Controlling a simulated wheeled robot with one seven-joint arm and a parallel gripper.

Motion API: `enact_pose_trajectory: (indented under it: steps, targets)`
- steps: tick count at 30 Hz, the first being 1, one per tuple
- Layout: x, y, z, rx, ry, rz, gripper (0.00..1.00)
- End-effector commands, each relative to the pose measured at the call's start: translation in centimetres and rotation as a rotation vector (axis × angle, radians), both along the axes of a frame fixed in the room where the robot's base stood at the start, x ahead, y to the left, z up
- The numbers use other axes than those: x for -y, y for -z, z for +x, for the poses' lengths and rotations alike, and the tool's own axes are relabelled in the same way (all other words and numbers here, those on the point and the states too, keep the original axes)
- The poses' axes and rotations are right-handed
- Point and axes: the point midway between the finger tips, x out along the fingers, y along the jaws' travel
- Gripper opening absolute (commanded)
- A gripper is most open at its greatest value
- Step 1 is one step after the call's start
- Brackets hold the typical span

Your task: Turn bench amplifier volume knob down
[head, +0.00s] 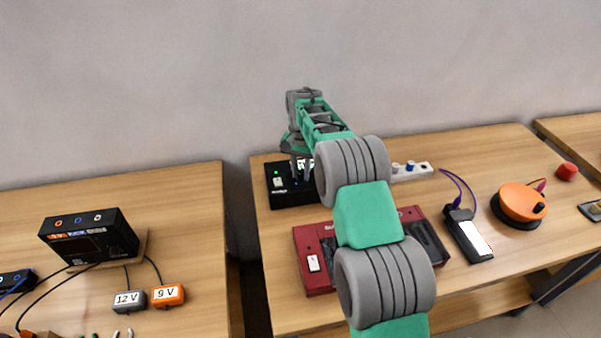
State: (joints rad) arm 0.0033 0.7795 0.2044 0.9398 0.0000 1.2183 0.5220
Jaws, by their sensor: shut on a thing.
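A black box (283,199) with a green light and a white switch stands at the back left of the middle table; it looks like the bench amplifier. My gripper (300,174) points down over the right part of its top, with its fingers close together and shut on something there. The fingers and my arm hide what they hold, most likely the volume knob. The knob's pointer and setting cannot be seen. My arm also hides the box's right end.
A red device (315,273) with a white switch lies under my arm. A white strip with knobs (413,172) is at the back. A black meter (468,236) and an orange round device (521,202) are to the right. A gap separates the left table (195,220).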

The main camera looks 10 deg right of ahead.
Motion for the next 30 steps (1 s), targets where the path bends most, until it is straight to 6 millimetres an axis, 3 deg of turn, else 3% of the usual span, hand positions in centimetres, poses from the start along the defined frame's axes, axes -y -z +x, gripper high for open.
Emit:
enact_pose_trajectory:
  steps: [30]
  targets:
    - [-0.01,-0.14,0.06,0.002,-0.931,-0.001,0.0]
